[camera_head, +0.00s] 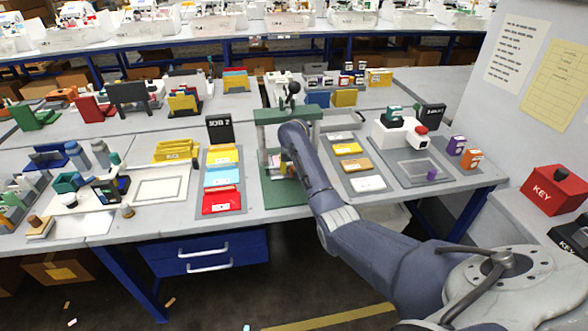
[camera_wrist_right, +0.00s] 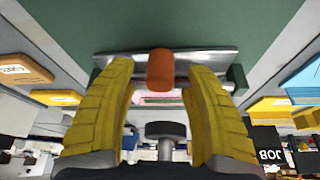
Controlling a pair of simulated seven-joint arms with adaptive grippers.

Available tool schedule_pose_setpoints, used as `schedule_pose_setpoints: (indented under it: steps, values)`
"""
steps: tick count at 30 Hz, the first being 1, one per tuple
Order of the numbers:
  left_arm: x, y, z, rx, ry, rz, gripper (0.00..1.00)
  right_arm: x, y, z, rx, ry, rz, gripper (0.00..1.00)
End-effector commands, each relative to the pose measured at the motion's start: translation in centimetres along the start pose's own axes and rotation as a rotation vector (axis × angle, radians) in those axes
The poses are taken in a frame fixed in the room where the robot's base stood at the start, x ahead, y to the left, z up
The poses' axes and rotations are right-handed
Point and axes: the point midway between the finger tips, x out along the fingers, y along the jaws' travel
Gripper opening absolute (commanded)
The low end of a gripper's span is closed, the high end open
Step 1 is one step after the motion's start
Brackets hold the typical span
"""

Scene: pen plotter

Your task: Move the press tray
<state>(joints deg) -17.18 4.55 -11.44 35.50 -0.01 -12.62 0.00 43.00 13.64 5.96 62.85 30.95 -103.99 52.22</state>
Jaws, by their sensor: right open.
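The press (camera_head: 259,137) is a green frame on a green base (camera_head: 285,194) at the middle of the bench in the head view. In the right wrist view, the press tray (camera_wrist_right: 205,58) is a flat silver metal piece on the green base (camera_wrist_right: 190,22), with an orange-red handle (camera_wrist_right: 160,68) at its middle. My right gripper (camera_wrist_right: 160,80) is open, with one yellow finger on each side of the handle. I cannot tell whether a finger touches it. In the head view my right arm hides most of the press front. My left gripper is out of view.
Left of the press, a grey board holds yellow, blue and red cards (camera_head: 221,201) and a black job sign (camera_head: 219,129). Right of it, another board holds yellow, orange and white cards (camera_head: 368,184). A round dark part (camera_wrist_right: 165,130) shows between my fingers.

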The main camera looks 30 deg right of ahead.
Motion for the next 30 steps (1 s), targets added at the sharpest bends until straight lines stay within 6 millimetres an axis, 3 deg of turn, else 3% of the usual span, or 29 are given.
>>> schedule_pose_setpoints:
  steps: [11, 24, 30]
  values:
    - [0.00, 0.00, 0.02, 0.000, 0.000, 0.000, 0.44, 0.13, 0.03, -0.03, 0.000, 0.001, 0.000, 0.50]
    - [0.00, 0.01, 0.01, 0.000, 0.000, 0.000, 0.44, 0.13, 0.02, -0.01, 0.000, 0.000, 0.000, 0.00]
    - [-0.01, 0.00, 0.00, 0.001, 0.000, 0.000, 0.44, 0.13, 0.03, -0.01, 0.000, 0.000, 0.000, 0.00]
